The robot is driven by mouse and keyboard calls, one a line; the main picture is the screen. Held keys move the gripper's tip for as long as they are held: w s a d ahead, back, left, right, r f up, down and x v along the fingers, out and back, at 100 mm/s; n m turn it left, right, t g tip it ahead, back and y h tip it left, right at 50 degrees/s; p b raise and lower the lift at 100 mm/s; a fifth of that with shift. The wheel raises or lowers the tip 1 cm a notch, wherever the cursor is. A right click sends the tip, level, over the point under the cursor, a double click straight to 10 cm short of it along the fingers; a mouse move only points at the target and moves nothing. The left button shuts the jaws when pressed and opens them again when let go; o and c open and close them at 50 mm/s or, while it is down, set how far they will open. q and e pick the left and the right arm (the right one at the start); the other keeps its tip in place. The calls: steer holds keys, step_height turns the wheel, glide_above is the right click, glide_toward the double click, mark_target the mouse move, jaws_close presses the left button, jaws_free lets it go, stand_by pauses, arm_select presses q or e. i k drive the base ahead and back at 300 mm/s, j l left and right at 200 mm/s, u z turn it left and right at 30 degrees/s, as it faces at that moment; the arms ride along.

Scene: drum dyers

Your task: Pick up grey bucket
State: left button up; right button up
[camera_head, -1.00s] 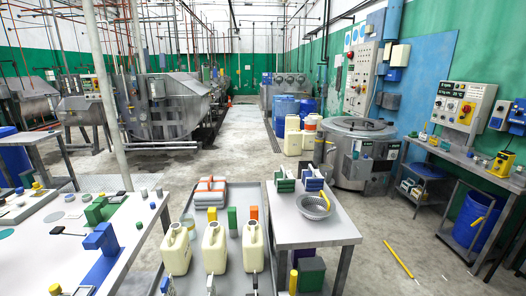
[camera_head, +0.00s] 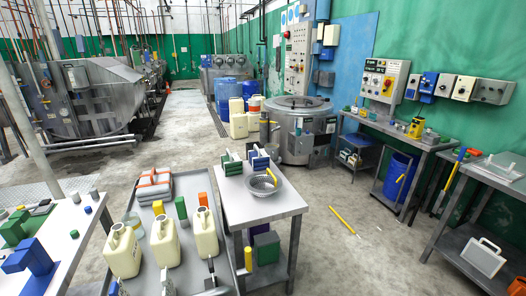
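I see no object that is clearly a bucket in grey. The closest match is a round grey metal bowl (camera_head: 262,185) with an open top, which stands on the light top of a small table (camera_head: 285,203) in front of me. Green and blue blocks stand just behind it. A blue bin (camera_head: 400,178) stands under the right-hand bench. Neither of my grippers shows in the picture.
Cream canisters (camera_head: 164,243) stand on a grey cart (camera_head: 190,187) left of the small table. A white worktable (camera_head: 58,237) is at the far left. A yellow rod (camera_head: 343,220) lies on the floor at right. Benches (camera_head: 410,143) line the right wall. Open floor lies between.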

mark_target(272, 150)
steer(key=i+l, duration=0.1)
steer(key=l, duration=0.2)
steer(key=i+l, duration=0.1)
steer(key=l, duration=0.2)
steer(key=i+l+z, duration=0.1)
steer(key=l, duration=0.25)
steer(key=i+l+z, duration=0.4)
steer(key=i+l, duration=0.2)
steer(key=l, duration=0.15)
steer(key=i+l+z, duration=0.2)
steer(key=i, duration=0.25)
steer(key=i+l+z, duration=0.2)
steer(key=i, duration=0.25)
steer(key=i+l+u, duration=0.1)
steer(key=i+u, duration=0.35)
steer(key=i, duration=0.6)
steer(key=i+u, duration=0.35)
steer(key=i+l+u, duration=0.1)
steer(key=i+u, duration=0.25)
steer(key=i, duration=0.15)
steer(key=i+u, duration=0.5)
steer(key=i, duration=0.3)
steer(key=i+u, duration=0.15)
steer(key=i, duration=0.65)
